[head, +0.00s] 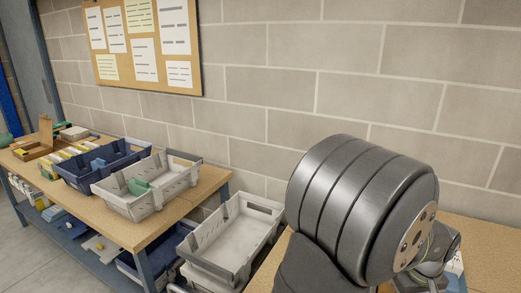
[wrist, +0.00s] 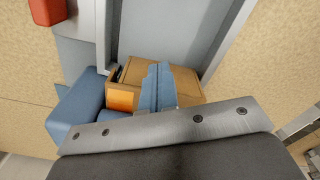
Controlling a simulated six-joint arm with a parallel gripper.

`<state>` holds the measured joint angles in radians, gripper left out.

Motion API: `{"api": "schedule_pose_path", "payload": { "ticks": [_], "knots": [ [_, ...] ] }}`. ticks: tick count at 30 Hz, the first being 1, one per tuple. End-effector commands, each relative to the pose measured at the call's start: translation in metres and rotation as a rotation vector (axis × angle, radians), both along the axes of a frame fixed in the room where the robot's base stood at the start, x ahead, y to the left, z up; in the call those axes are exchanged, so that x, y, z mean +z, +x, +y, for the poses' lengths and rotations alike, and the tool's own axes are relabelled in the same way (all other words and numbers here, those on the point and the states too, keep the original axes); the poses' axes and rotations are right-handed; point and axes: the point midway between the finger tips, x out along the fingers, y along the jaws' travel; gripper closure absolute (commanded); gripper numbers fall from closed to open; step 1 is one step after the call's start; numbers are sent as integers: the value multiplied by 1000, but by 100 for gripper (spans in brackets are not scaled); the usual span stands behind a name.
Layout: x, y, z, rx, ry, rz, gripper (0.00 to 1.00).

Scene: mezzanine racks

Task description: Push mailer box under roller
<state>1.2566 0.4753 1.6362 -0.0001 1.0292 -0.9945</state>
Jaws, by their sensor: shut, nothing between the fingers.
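In the wrist view a brown box (wrist: 190,84), which looks like the mailer box, lies on the tabletop at the foot of a grey panel. Its left end (wrist: 122,98) is brighter orange. My gripper (wrist: 158,68) shows as two blue fingers, closed together and empty, in front of the box and hiding its middle. I cannot tell whether they touch it. No roller can be made out for certain. In the head view my arm hides the work area, and the box is not seen there.
A blue rounded block (wrist: 78,108) stands close left of the box, and a red object (wrist: 47,12) is at the upper left. The grey panel (wrist: 170,35) has pale rails. In the head view, grey (head: 150,187) and blue (head: 98,168) bins stand left on a bench.

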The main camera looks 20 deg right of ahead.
Motion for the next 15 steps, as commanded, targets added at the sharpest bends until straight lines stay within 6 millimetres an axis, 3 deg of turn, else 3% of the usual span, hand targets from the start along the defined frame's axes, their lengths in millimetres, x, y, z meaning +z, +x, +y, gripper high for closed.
{"api": "schedule_pose_path", "payload": {
  "ticks": [15],
  "knots": [
    [42, 0, 0, 0, -1, -1, 100]
  ]
}}
